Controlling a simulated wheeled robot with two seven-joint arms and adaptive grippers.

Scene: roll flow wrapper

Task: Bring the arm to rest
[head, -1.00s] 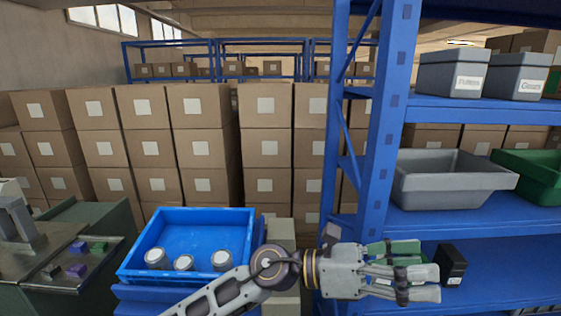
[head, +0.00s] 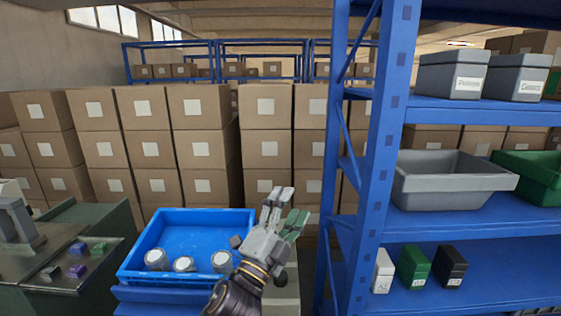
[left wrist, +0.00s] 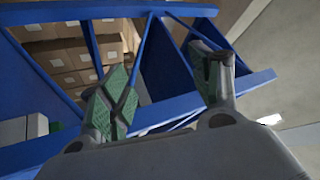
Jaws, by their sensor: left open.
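My left gripper (head: 281,215) is in the middle of the head view, between the blue tray and the blue shelf unit, with its fingers pointing up and away. It is open, and nothing shows between its fingers. In the left wrist view its two fingers with green pads (left wrist: 165,88) stand well apart, with blue shelf framing and cartons behind them. Part of the left arm shows at the bottom of the head view; the rest is out of frame. My right gripper is not in view.
A blue tray (head: 200,222) with several round silver-topped things stands left of the gripper. The blue shelf unit (head: 372,150) on the right holds a white box (head: 382,272), a green box (head: 414,268), a black box (head: 451,266) and grey bins. Stacked cartons (head: 205,150) fill the back.

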